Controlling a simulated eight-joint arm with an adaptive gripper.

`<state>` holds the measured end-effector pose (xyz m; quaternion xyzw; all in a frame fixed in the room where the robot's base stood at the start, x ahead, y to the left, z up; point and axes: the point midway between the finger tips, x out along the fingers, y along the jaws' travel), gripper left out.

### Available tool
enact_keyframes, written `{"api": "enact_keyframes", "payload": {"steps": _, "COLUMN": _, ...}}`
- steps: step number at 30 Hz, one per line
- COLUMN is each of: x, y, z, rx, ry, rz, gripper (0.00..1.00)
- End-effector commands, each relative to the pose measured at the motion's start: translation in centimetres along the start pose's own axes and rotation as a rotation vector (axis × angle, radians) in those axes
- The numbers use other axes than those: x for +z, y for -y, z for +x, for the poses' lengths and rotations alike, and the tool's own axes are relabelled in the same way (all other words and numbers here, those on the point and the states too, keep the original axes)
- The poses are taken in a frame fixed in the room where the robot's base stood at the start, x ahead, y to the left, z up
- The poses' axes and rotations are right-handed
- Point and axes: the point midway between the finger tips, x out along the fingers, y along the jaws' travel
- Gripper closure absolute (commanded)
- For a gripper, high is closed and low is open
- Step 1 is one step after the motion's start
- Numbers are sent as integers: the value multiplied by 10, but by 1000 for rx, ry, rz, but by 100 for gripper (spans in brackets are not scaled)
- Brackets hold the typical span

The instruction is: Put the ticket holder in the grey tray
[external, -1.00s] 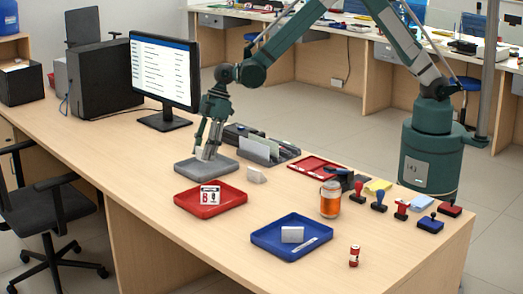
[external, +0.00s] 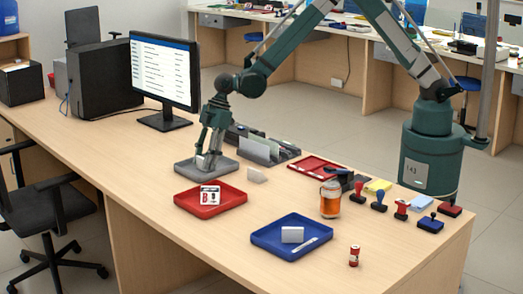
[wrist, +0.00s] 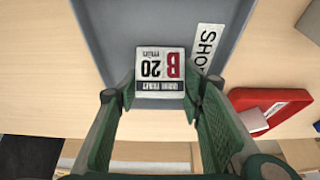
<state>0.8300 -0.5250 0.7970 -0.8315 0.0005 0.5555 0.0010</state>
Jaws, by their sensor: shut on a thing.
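The ticket holder (wrist: 160,72), a small white block with a red B and a black 20 on its face, is between the fingers of my gripper (wrist: 160,100) in the wrist view. My gripper is shut on it. The grey tray (wrist: 110,25) lies below and behind it. In the external view my gripper (external: 208,163) reaches down into the grey tray (external: 185,171), and the held piece shows only as a small white patch. I cannot tell whether it touches the tray floor. A white label with black letters (wrist: 208,45) lies in the tray beside it.
A red tray (external: 187,203) with a marked white block (external: 210,196) stands in front of the grey tray. A blue tray (external: 268,243) holds a white block. A monitor (external: 165,70) stands left.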

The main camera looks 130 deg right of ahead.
Motion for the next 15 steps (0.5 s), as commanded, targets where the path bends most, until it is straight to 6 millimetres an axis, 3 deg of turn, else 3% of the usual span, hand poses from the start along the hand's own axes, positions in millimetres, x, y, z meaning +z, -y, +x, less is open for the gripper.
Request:
{"api": "enact_keyframes", "payload": {"steps": 8, "x": 1, "y": 0, "z": 3, "rx": 0, "ry": 0, "rz": 0, "gripper": 74}}
{"api": "enact_keyframes", "payload": {"steps": 9, "x": 1, "y": 0, "z": 3, "rx": 0, "ry": 0, "rz": 0, "gripper": 58}}
{"api": "enact_keyframes", "payload": {"steps": 11, "x": 1, "y": 0, "z": 3, "rx": 0, "ry": 0, "rz": 0, "gripper": 50}}
{"api": "enact_keyframes", "payload": {"steps": 15, "x": 1, "y": 0, "z": 2, "rx": 0, "ry": 0, "rz": 0, "gripper": 47}}
